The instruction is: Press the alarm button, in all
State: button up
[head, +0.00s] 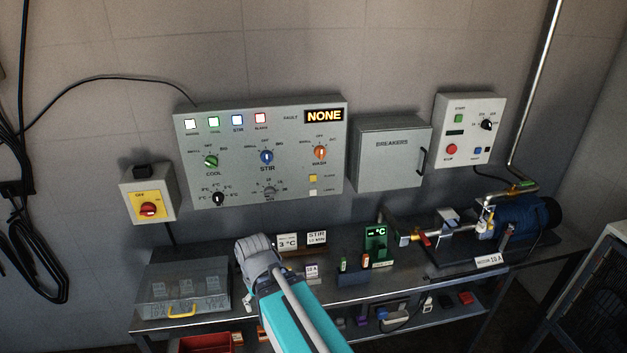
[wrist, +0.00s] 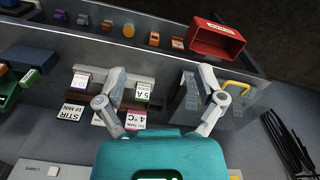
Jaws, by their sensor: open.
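The grey control panel (head: 230,150) is on the wall in the head view. A small yellow button (head: 312,178) sits at its lower right, above a white button (head: 312,191); their labels are too small to read surely. The wrist view shows only the panel's edge, with the white button (wrist: 53,171) labelled LAMPS. My gripper (wrist: 162,82) is open and empty, over the bench below the panel.
A breaker box (head: 385,165) and a second panel (head: 468,105) are right of the control panel. A red bin (wrist: 215,40) is below the bench.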

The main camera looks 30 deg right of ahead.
grip_shut()
dwell(1.4)
